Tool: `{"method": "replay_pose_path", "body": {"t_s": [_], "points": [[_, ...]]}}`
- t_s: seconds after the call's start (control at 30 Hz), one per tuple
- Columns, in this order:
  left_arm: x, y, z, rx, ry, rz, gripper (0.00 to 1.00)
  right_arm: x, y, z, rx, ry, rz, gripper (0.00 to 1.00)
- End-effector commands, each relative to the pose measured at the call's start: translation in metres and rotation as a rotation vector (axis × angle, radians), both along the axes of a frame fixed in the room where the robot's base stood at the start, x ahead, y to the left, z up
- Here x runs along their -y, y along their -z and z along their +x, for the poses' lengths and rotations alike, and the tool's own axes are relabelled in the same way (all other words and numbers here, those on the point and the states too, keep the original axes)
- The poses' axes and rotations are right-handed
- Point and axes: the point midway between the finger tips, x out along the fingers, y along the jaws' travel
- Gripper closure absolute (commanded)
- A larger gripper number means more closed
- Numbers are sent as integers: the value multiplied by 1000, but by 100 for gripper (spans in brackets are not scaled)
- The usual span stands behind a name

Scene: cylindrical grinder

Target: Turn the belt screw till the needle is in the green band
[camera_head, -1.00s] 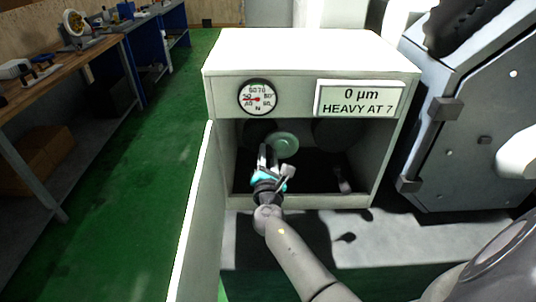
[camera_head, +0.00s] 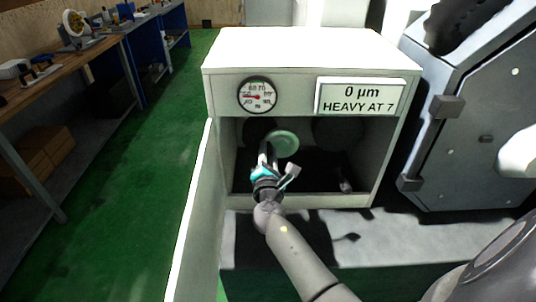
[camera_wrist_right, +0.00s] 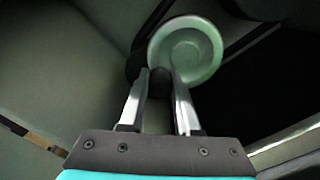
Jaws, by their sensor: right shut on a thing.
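The belt screw (camera_wrist_right: 160,82) shows as a small dark knob between my right gripper's fingertips in the wrist view. My right gripper (camera_wrist_right: 159,78) is shut on it, in front of a pale green pulley disc (camera_wrist_right: 186,50). In the head view my right gripper (camera_head: 267,150) reaches into the open cabinet (camera_head: 380,140), just left of and below the pulley disc (camera_head: 285,143); the screw is hidden there. The round gauge (camera_head: 257,95) on the cabinet front has a red needle pointing left. I cannot make out a green band. My left gripper is not in view.
The cabinet door (camera_head: 196,215) stands open at the left of my right arm. A display (camera_head: 360,97) reads "0 µm HEAVY AT 7". A large grey machine panel (camera_head: 465,130) stands at the right. Workbenches (camera_head: 85,55) are at the left, with green floor (camera_head: 140,200) between.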

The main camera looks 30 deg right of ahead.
Motion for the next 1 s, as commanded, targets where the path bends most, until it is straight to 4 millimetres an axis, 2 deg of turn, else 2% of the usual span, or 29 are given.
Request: {"method": "replay_pose_path", "body": {"t_s": [0.53, 1.0], "points": [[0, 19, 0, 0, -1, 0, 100, 4, -13, -3, 214, -1, 350, 100], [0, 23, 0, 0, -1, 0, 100, 7, -18, -5, 280, 0, 459, 100]]}}
